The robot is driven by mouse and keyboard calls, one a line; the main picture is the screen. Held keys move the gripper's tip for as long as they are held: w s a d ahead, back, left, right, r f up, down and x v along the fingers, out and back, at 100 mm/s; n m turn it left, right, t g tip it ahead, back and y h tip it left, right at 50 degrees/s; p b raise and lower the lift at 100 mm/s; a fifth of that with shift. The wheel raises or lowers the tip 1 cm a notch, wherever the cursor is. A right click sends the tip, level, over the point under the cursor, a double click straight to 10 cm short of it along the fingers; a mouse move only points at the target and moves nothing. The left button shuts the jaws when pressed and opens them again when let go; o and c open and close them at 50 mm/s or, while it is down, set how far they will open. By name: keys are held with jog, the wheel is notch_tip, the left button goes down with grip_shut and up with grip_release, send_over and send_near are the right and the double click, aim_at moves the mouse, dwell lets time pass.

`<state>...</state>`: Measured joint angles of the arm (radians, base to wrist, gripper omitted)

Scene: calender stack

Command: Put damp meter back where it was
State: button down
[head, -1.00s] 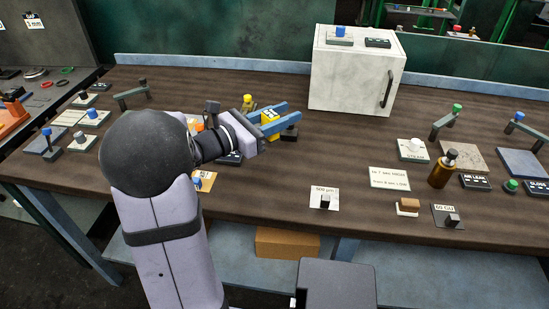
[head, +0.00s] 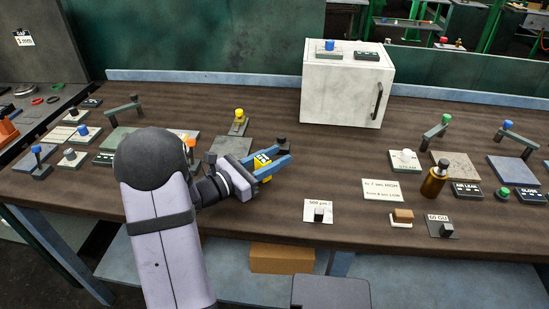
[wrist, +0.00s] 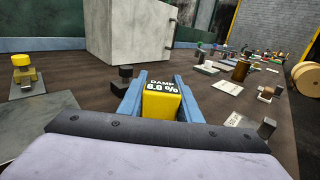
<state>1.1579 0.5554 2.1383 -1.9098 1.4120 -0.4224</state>
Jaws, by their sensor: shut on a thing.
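The damp meter (head: 263,162) is a yellow block with a dark display. In the wrist view the damp meter (wrist: 161,103) shows the words DAMP and a percent reading. My gripper (head: 270,163) has blue fingers, which sit on both sides of the meter. In the wrist view my gripper (wrist: 158,90) is shut on it. The meter is held over the table, left of centre; its height above the top is hard to tell. A dark knob on a small base (wrist: 126,77) stands just beyond the left finger.
A white cabinet (head: 340,95) stands at the back. A grey plate (head: 232,146) and a yellow-knobbed stand (head: 238,122) lie left of my gripper. A white card with a black block (head: 318,211) lies in front to the right. The table between the meter and the cabinet is mostly clear.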

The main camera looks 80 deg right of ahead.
jog(key=shift+f, duration=0.1)
jog(key=shift+f, duration=0.15)
jog(key=c, duration=1.3)
grip_release()
jog(key=shift+r, duration=0.25)
jog(key=b+v, duration=0.1)
jog(key=v, duration=1.1)
jog(key=shift+b, duration=0.3)
